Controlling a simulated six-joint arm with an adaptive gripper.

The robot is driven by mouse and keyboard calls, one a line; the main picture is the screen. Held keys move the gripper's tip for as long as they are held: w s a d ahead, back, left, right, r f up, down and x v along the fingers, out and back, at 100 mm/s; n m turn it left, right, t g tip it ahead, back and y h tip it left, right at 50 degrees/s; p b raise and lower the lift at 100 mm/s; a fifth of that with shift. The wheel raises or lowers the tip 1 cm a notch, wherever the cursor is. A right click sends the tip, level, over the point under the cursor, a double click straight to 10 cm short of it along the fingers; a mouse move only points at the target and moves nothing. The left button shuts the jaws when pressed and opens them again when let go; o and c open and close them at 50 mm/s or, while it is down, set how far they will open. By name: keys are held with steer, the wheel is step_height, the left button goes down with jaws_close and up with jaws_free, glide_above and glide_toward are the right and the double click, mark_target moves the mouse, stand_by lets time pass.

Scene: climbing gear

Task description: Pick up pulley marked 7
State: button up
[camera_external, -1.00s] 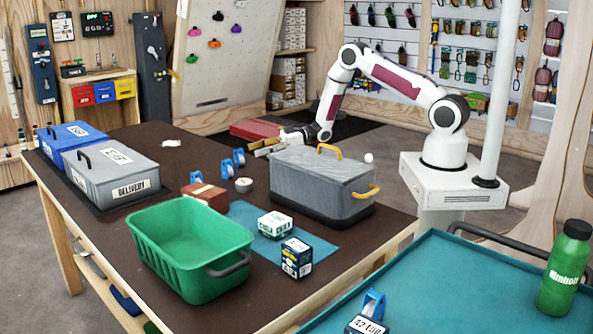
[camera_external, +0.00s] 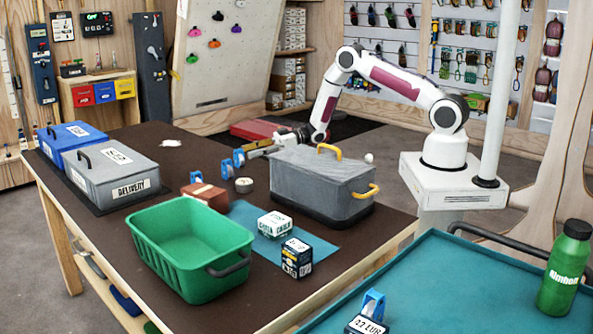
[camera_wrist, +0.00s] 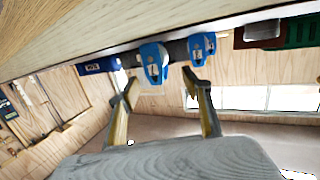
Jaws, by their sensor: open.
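Several blue pulleys stand on the brown table: one farthest back (camera_external: 239,157), one just in front of it (camera_external: 227,168) and one by the reddish box (camera_external: 196,177). Two blue pulleys also show in the wrist view, one near the centre (camera_wrist: 154,62) and one to its right (camera_wrist: 201,47). Another blue pulley (camera_external: 373,304) is on the teal surface at the front. I cannot read a 7 on any of them. My gripper (camera_external: 247,151) is open and empty, close to the farthest-back pulley. Its spread fingers (camera_wrist: 166,104) show below the pulleys in the wrist view.
A grey lidded case (camera_external: 315,185) stands right beside my gripper. A green crate (camera_external: 165,255), a reddish box (camera_external: 213,196) and a round roll (camera_external: 244,185) are nearby.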

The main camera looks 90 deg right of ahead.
mark_target(243, 152)
steer(key=shift+x, duration=2.6)
steer(key=shift+d+r, duration=0.1)
steer(key=shift+d, duration=0.05)
steer(key=shift+c, duration=0.5)
steer(key=c, duration=1.1)
